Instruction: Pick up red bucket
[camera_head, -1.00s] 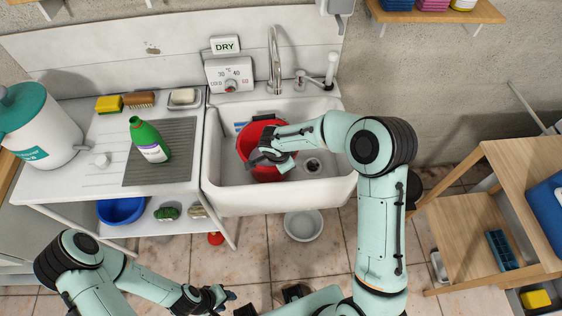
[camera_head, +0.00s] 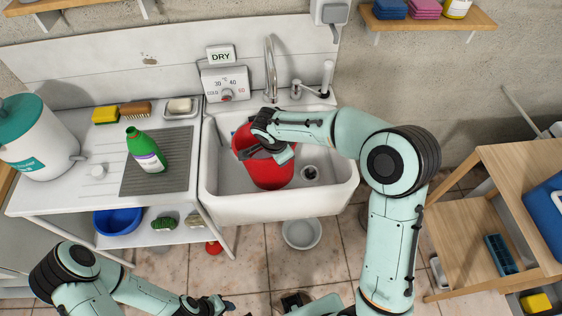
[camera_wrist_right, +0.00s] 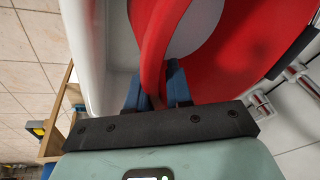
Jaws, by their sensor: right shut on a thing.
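The red bucket (camera_head: 270,174) is at the white sink (camera_head: 310,208), over its left half, with its red outer side facing me. It looks tilted; whether its base touches the sink floor I cannot tell. My right gripper (camera_head: 266,150) is at the bucket's upper part. In the right wrist view the blue fingers (camera_wrist_right: 158,88) are closed around a curved red band of the bucket (camera_wrist_right: 152,45); whether this is handle or rim is unclear. My left gripper (camera_head: 214,304) is low in the head view, away from the bucket, its fingers too small to judge.
A green bottle (camera_head: 146,150) and a white canister with teal lid (camera_head: 36,150) stand on the counter left of the sink. A tap (camera_head: 270,68) rises behind. A white bowl (camera_head: 302,233) lies on the floor below. A wooden shelf unit (camera_head: 470,225) stands at right.

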